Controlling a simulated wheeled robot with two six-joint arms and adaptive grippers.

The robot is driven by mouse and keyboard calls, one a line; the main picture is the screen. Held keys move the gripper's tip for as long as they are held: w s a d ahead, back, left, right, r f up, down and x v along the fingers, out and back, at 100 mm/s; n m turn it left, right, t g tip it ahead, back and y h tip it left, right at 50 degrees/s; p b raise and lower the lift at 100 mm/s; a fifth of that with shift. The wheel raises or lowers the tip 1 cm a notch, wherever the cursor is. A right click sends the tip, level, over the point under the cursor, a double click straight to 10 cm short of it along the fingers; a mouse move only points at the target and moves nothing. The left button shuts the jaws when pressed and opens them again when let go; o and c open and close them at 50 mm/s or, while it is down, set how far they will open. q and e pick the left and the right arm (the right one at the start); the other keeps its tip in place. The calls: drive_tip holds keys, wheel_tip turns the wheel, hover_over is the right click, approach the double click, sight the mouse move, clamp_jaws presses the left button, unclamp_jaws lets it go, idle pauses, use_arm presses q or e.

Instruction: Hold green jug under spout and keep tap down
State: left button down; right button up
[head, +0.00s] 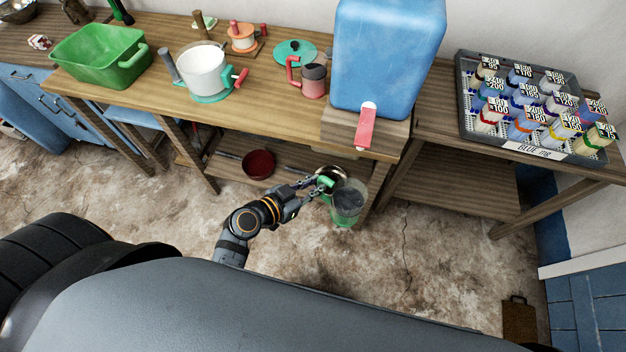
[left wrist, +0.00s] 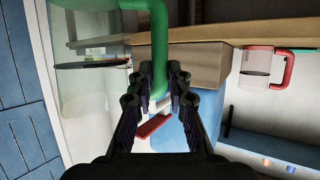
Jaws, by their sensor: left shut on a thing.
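The green jug (head: 347,205) has a see-through body and a green handle. It is held upright or nearly so beside the front edge of the table, below the blue water container (head: 388,55). My left gripper (head: 326,182) is shut on the jug's handle; the left wrist view shows the green handle (left wrist: 160,45) between the fingers. The red tap lever (head: 365,125) sticks out from the container's front, above the jug in the head view. The spout is hidden beneath it, so I cannot tell whether the jug is exactly under it. No water is visible. My right gripper is not in view.
A red-handled mug (head: 313,80) stands left of the container. A white pot (head: 203,72) and green tub (head: 100,57) are further left. A crate of labelled bottles (head: 470,118) stands right. A dark red bowl (head: 258,164) sits on the lower shelf.

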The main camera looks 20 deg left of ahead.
use_arm(q)
drive_tip(key=w, duration=1.1)
drive_tip(key=shift+w, duration=0.35)
idle(0.9)
idle(1.2)
